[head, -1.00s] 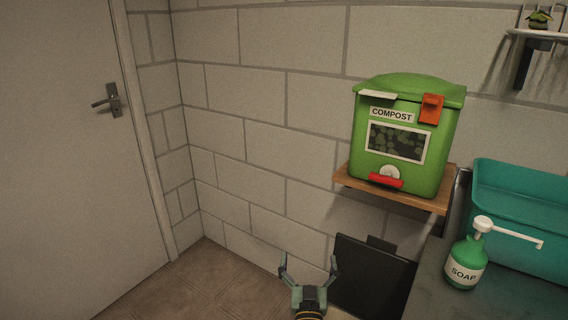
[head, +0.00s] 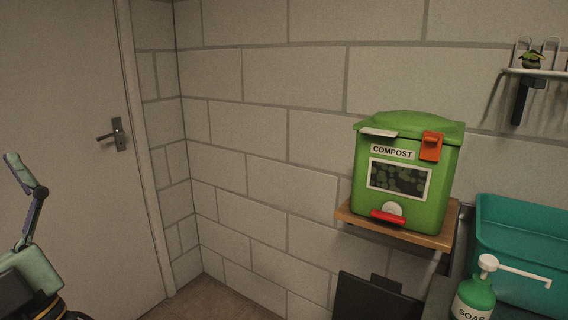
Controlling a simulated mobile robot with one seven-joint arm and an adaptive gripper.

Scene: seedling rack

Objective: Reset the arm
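My gripper (head: 22,175) is at the lower left edge of the head view, partly cut off by the frame. One pale green finger with a dark joint points up and leans left in front of the door. No other finger shows against its inner side, and nothing is seen held. The gripper looks open. It is well to the left of the green compost bin and clear of the wall in the picture.
A green compost bin (head: 405,180) stands on a wooden wall shelf (head: 398,230). A teal tub (head: 520,245) and a soap bottle (head: 474,298) are at the right. A dark panel (head: 375,298) is below the shelf. A closed door (head: 65,110) is at the left.

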